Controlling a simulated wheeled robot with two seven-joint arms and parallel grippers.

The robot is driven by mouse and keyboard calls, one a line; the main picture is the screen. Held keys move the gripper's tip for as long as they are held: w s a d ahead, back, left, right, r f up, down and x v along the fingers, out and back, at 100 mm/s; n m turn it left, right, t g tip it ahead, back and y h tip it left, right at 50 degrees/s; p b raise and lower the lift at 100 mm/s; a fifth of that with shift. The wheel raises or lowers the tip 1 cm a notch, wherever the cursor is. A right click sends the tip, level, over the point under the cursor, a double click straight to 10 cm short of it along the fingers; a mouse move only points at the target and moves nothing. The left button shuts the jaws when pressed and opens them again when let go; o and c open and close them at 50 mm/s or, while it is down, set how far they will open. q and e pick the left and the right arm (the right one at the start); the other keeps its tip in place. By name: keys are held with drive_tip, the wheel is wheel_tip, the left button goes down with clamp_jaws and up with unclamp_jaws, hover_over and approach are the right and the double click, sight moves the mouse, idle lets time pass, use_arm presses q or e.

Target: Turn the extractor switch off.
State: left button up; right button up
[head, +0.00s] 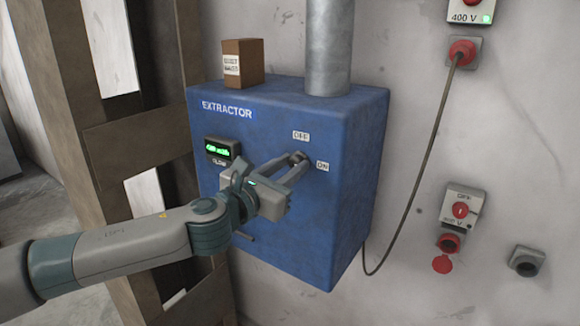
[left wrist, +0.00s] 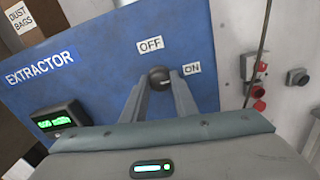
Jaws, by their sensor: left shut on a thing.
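The blue extractor box (head: 340,215) is on the wall, with a lit green display (head: 220,150) on its front. The switch knob (left wrist: 160,76) is a dark round piece below the OFF label (left wrist: 150,44) and left of the ON label (left wrist: 192,69). My left gripper (head: 299,160) is at the box front, with its fingers shut on the knob. In the left wrist view the two fingers stand on either side of the knob's lower part. The fingers hide the rest of the switch, so I cannot tell which way it points. My right gripper is not in view.
A brown dust bags box (head: 243,62) and a grey pipe (head: 329,45) stand on top of the extractor. A plugged cable (head: 425,150) hangs to its right. Sockets with red parts (head: 461,210) are on the right wall. A wooden frame (head: 140,135) stands left.

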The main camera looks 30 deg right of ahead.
use_arm(q)
drive_tip(key=shift+n, duration=0.3)
drive_tip(key=n, duration=0.3)
drive_tip(key=shift+b, duration=0.4)
drive_tip(key=n, duration=0.4)
drive_tip(key=shift+w+n, duration=0.1)
drive_tip(key=shift+n, duration=0.3)
drive_tip(key=n, duration=0.5)
drive_tip(key=shift+g+b, duration=0.3)
drive_tip(key=shift+b, duration=0.05)
drive_tip(key=shift+w+a+n, duration=0.1)
drive_tip(key=shift+n, duration=2)
drive_tip(key=o, duration=1.1)
drive_tip(key=shift+c, duration=0.2)
drive_tip(key=shift+a, duration=0.1)
